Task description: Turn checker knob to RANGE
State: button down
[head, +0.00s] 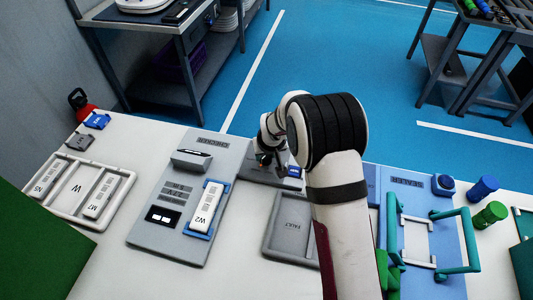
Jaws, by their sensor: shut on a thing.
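The grey checker panel (150,235) lies on the white table left of my arm, its CHECKER label upside down. A white unit marked W2 (205,206) sits in a blue cradle on it. My gripper (264,160) points down at the far right part of the checker and is shut on the checker knob, at a small dark spot there. My wrist and the gripper's own body hide most of the knob, so its pointer and the RANGE mark cannot be read. A small display (162,216) shows on the panel, too small to read.
A grey FAULT tray (285,250) is near my forearm. The blue sealer (412,270) with teal handles, and blue and green cylinders (490,213), are at right.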

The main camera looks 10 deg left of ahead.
jog(key=shift+m, duration=0.3)
jog(key=shift+c, duration=2)
grip_release()
jog(key=v, duration=1.5)
jog(key=shift+s+a+r, duration=0.15)
jog(key=shift+s+r, duration=0.1)
jog(key=shift+r, duration=0.15)
